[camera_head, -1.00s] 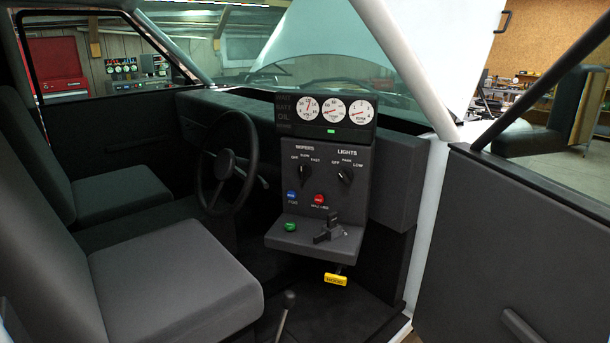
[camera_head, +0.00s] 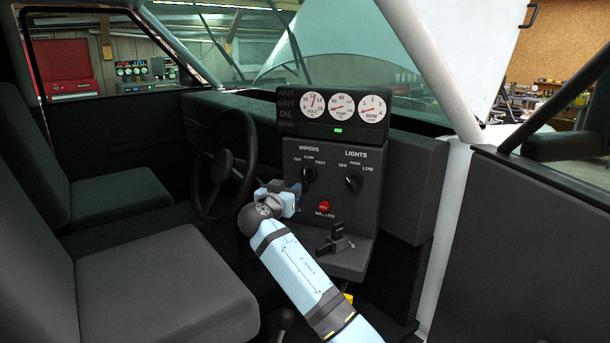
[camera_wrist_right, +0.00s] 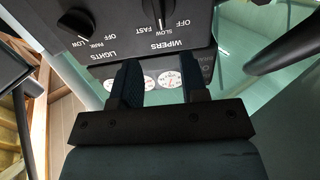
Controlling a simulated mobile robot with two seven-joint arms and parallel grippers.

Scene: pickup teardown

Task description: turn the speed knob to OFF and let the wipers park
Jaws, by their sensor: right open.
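The black WIPERS speed knob (camera_head: 308,174) sits at the upper left of the dash panel (camera_head: 360,205), with OFF, SLOW and FAST marked around it. In the upside-down right wrist view the knob (camera_wrist_right: 162,12) is at the top edge, partly cut off, and its white line points about at SLOW. My right gripper (camera_head: 292,192) is just below and left of the knob in the head view, apart from it. In the wrist view its two fingers (camera_wrist_right: 160,70) are open and empty. Wiper arms (camera_head: 288,45) stand steeply on the windshield. My left gripper is out of view.
The LIGHTS knob (camera_head: 353,182) is right of the wiper knob. A red hazard button (camera_head: 324,206) and a dark lever (camera_head: 334,239) are below. Gauges (camera_head: 342,105) sit above. The steering wheel (camera_head: 222,170) is close on the left. Seats are at left.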

